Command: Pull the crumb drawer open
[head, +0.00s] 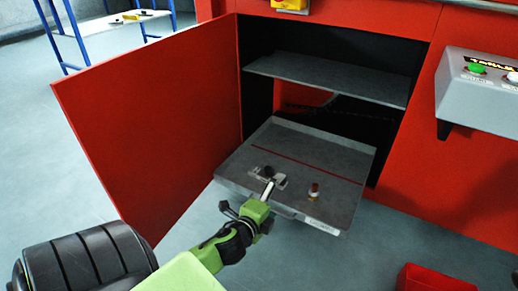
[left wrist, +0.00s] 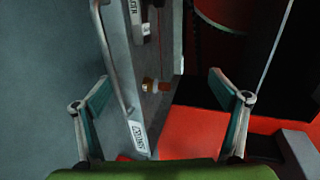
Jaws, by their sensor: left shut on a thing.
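The crumb drawer (head: 330,155) is a flat grey tray with a thin red line across it. In the head view it sticks out of the red cabinet's opening, below a shelf. A grey handle bar (left wrist: 114,70) runs along its front in the left wrist view. The exact contact is hidden in the head view. The left gripper's fingers also show in the left wrist view (left wrist: 160,90). My right gripper is not in view.
A small red, white and brass item (head: 314,191) and a grey fitting (head: 280,179) are on the drawer. The red cabinet door (head: 150,120) stands open at left. A red bin (head: 432,279) is at lower right. A grey control box (head: 478,98) juts out at right.

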